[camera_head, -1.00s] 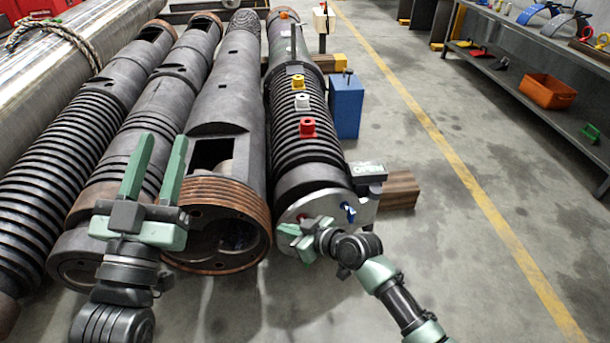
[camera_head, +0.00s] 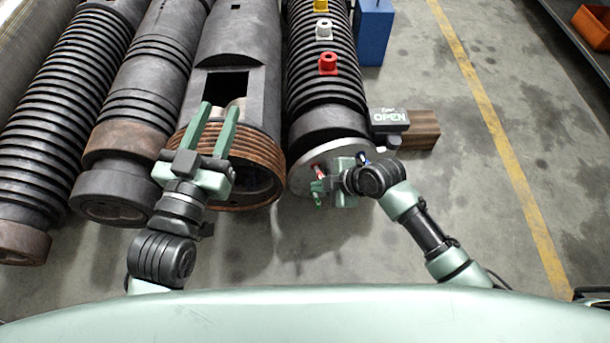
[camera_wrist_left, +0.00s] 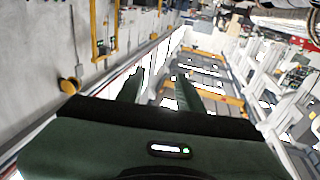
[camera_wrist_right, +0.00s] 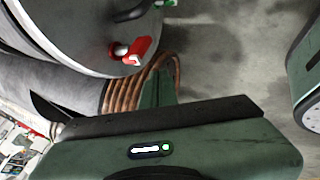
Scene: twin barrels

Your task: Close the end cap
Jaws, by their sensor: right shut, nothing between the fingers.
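The end cap (camera_head: 305,160) is a grey metal disc at the near end of the right-hand barrel. It carries a red handle (camera_head: 319,170), a blue handle (camera_head: 364,158) and a green one (camera_head: 318,201). A sign (camera_head: 389,117) beside it reads OPEN. I cannot tell whether a gap remains behind the disc. My right gripper (camera_head: 318,188) is shut and empty in front of the cap's face. The right wrist view shows the disc (camera_wrist_right: 75,30) and red handle (camera_wrist_right: 132,52) beyond its fingers. My left gripper (camera_head: 210,122) is open and empty above the copper-threaded barrel.
The copper-threaded open barrel (camera_head: 265,160) lies just left of the capped one. More barrels lie further left. A wooden block (camera_head: 424,130) and a blue box (camera_head: 374,35) stand to the right. Clear concrete floor (camera_head: 460,190) extends right, with a workbench (camera_head: 585,45) at the upper right.

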